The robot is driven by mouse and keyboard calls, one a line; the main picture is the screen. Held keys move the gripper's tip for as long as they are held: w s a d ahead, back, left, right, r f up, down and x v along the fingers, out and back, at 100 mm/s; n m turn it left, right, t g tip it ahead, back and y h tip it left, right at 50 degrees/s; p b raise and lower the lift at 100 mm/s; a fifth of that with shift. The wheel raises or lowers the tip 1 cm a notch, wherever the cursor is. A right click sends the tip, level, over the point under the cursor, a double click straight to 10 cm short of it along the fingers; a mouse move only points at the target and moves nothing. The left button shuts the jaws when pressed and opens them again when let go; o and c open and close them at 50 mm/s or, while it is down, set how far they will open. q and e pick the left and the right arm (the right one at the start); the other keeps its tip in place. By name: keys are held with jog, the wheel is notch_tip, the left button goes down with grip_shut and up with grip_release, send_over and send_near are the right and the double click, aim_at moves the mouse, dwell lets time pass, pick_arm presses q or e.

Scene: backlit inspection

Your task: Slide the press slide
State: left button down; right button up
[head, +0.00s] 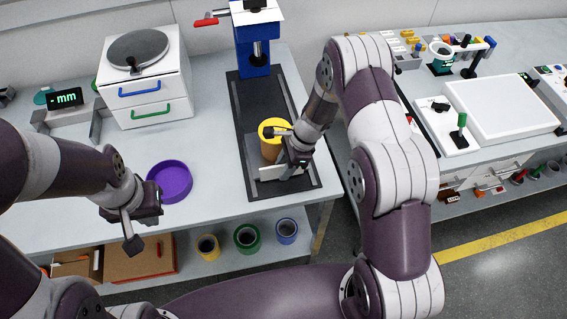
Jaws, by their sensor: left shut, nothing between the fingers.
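The press is a blue frame (255,58) with a dark ram, at the back of the left bench. A dark track (243,108) runs forward from under it. On the near part of the track sits the press slide, a light grey plate (268,173) with an orange cylinder with a yellow rim (269,149) standing at it. My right gripper (283,150) is at the slide's right side, overlapping the cylinder in view; its finger gap and any contact are unclear. My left gripper (131,240) is shut and empty, at the bench's front edge, away from the slide.
A purple bowl (169,181) lies between my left gripper and the track. A white drawer unit (146,85) and a display (65,98) stand at the back left. A red lever (206,22) sticks out left of the press. A second bench (476,150) is at right.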

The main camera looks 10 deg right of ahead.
jog(key=shift+s+d+f, duration=0.1)
jog(key=shift+s+f, duration=0.15)
jog(key=shift+w, duration=0.25)
jog(key=shift+d+r, duration=0.15)
jog(key=shift+r, duration=0.2)
jog(key=b+v, duration=0.1)
jog(key=v, duration=1.1)
jog(key=shift+w, duration=0.2)
jog(key=shift+r, duration=0.2)
